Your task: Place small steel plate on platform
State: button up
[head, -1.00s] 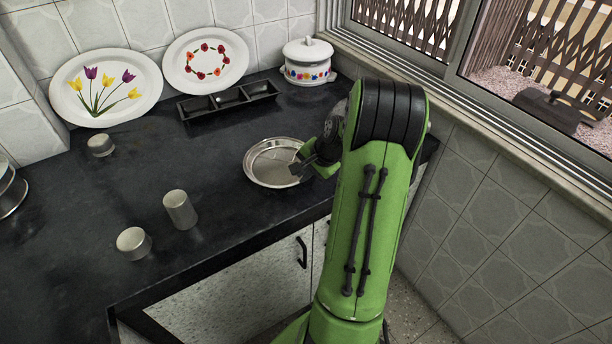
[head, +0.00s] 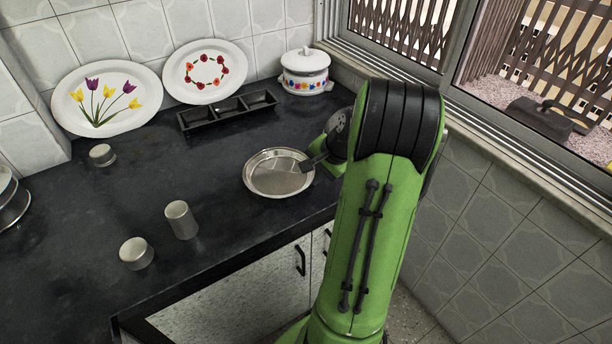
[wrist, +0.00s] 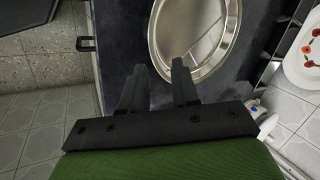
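The small steel plate (head: 270,183), round and shallow with a raised rim, lies on the dark counter. My gripper (head: 308,164) is at its right rim in the head view; my arm partly hides the hand. In the wrist view my gripper (wrist: 160,75) has its two dark fingers apart, with a visible gap between them. The plate (wrist: 200,45) shows just ahead; one fingertip overlaps its near rim and the other is just outside it. I cannot tell whether they touch the rim. No object is clearly recognisable as the platform.
A black sectioned tray (head: 228,108), a white lidded pot (head: 305,72) and decorated oval plates (head: 107,92) (head: 204,72) line the back. The counter between tumblers and plate is clear.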

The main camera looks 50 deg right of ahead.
jog(key=p+v, duration=0.1)
jog(key=v, duration=0.4)
jog(key=w+a+r+n+g, duration=0.1)
jog(key=a+r+n, duration=0.3)
jog(key=a, duration=0.5)
jog(key=w+a+r+n, duration=0.1)
jog(key=a+r+n, duration=0.3)
jog(key=a, duration=0.4)
jog(key=s+a+r+n, duration=0.1)
jog(key=s+a+n, duration=0.8)
jog(key=s+a, duration=0.4)
jog(key=shift+a+r+t, duration=0.25)
jog(key=shift+a+t, duration=0.15)
notch_tip(320, 180, up, 8)
jog(key=p, duration=0.8)
jog(key=shift+r, duration=0.2)
